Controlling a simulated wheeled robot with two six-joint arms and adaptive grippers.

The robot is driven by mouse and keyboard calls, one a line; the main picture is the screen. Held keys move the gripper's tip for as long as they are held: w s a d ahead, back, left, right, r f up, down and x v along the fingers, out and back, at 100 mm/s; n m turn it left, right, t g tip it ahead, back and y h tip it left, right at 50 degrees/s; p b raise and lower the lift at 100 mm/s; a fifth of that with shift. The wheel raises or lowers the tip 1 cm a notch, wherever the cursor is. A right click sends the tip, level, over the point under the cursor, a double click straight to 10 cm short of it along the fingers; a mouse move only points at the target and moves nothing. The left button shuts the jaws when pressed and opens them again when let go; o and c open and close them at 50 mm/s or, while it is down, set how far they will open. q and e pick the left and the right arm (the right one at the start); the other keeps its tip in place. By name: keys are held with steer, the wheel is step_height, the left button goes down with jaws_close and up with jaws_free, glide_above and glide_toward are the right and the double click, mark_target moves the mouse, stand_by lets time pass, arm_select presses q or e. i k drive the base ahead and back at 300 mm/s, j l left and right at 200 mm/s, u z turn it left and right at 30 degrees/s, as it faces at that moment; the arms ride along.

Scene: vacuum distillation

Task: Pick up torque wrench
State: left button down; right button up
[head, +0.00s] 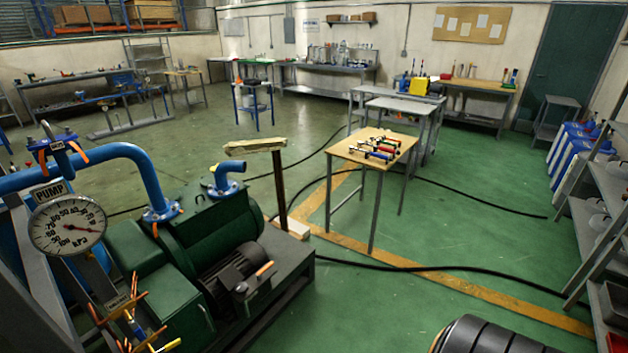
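Several wrench-like tools (378,147) lie side by side on a small wooden-topped table (352,150) near the middle of the head view. They have dark or metallic shafts, and some have red or blue handles. They are too small to tell which one is the torque wrench. Neither of my grippers shows in the head view, so nothing is seen touching the tools.
A green pump (225,232) with blue pipes and a pressure gauge (67,224) fills the lower left. Black hoses (470,200) cross the floor. Shelves (600,215) line the right; green floor (460,240) lies open between.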

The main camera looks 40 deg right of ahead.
mark_target(359, 144)
steer(key=z, duration=1.85)
steer(key=i+l, duration=0.25)
steer(key=i, duration=0.35)
steer(key=i+l+u, duration=0.15)
steer(key=i, duration=0.5)
steer(key=i+l, duration=0.45)
steer(key=i, duration=0.15)
steer(key=i+l+u, duration=0.15)
steer(key=i+l, duration=0.2)
steer(key=i, duration=0.25)
steer(key=i+l, duration=0.4)
steer(key=i, duration=0.2)
steer(key=j+u, duration=0.05)
